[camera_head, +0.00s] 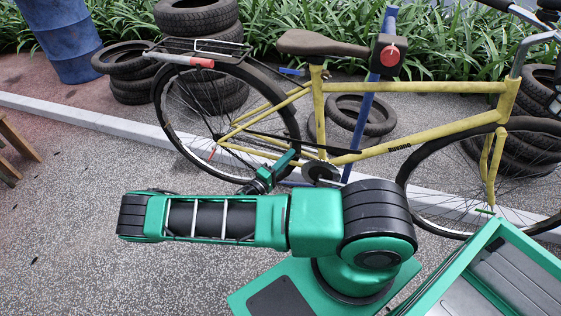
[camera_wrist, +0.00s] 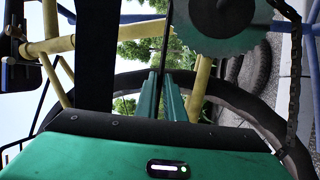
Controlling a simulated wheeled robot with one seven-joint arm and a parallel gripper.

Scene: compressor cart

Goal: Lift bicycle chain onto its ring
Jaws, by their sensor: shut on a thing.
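The yellow bicycle (camera_head: 405,137) stands upright across the head view. Its dark chainring (camera_head: 322,172) is low at the frame's middle; in the wrist view it is a grey-green toothed disc (camera_wrist: 228,22) at the top. The dark chain (camera_wrist: 294,70) hangs in a slack run right of the disc in the wrist view, apart from its edge there. My gripper (camera_head: 290,158) reaches in just left of the chainring. Its green fingers (camera_wrist: 162,96) are closed around a thin dark strip, seemingly the chain's upper run. The contact itself is mostly hidden between the fingers.
The rear wheel (camera_head: 165,110) is close left of my gripper. A blue post (camera_head: 360,125) stands beside the frame. Stacked tyres (camera_head: 200,20) and a blue barrel (camera_head: 62,40) are behind. A green cart (camera_head: 490,270) is at lower right.

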